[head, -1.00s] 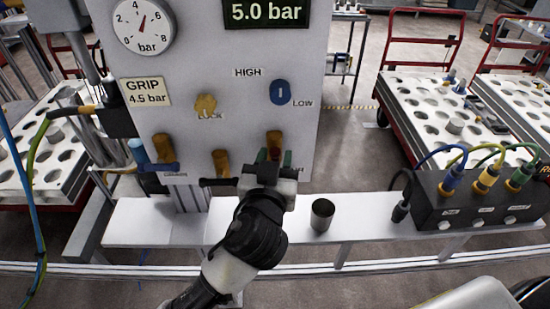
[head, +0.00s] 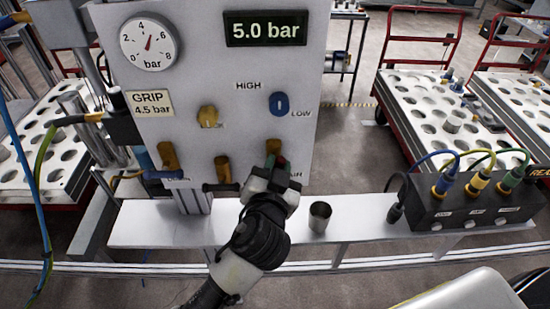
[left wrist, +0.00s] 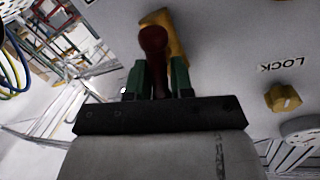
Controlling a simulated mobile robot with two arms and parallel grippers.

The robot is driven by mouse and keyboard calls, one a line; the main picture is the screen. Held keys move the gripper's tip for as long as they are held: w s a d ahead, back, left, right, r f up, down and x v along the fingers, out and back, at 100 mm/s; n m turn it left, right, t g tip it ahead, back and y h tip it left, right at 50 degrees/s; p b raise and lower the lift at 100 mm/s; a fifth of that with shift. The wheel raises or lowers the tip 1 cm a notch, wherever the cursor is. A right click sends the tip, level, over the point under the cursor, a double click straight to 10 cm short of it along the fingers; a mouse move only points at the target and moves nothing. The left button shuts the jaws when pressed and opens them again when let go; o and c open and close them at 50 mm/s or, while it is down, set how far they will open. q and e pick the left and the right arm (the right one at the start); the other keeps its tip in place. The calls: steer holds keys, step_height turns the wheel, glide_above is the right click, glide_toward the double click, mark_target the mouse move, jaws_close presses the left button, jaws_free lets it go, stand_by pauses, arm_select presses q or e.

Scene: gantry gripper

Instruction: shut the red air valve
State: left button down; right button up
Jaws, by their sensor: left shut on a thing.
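The red air valve has a brass body (head: 273,147) at the lower right of the panel, by a partly covered label ending in "AIR". Its red handle (left wrist: 154,42) shows in the left wrist view, in front of the brass body. My left gripper (head: 272,166) is at this valve. In the left wrist view its green fingers (left wrist: 157,78) stand on both sides of the handle and are shut on it. In the head view the gripper hides most of the handle. My right gripper is not in view.
Left of it are a black-handled valve (head: 222,172) and a blue-handled valve (head: 168,157). Above are a yellow LOCK knob (head: 208,116) and a blue knob (head: 279,104). A metal cup (head: 320,216) stands on the shelf (head: 355,208), near a black connector box (head: 470,205).

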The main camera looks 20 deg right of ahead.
arm_select(q)
steer(key=m+p, duration=0.3)
steer(key=shift+d+r+y, duration=0.15)
steer(key=shift+d+y, duration=0.05)
steer(key=shift+y, duration=0.2)
steer(key=m+p, duration=0.1)
steer(key=m+y+p, duration=0.1)
steer(key=m+p, duration=0.1)
steer(key=shift+s+d+f+m+g, duration=0.1)
steer(key=shift+f+m+g, duration=0.1)
steer(key=shift+m+g, duration=0.1)
steer(key=m+p, duration=0.2)
steer(key=shift+f+m+y, duration=0.2)
steer(key=shift+m+y, duration=0.2)
steer(key=shift+f+m+y+p, duration=0.2)
steer(key=shift+m+p, duration=0.15)
steer(key=shift+m, duration=0.25)
steer(key=shift+f+m+y+p, duration=0.1)
steer(key=shift+m+y+p, duration=0.1)
steer(key=shift+m+p, duration=0.3)
steer(key=c, duration=1.1)
jaws_free()
steer(key=shift+d, duration=0.15)
steer(key=shift+s, duration=0.1)
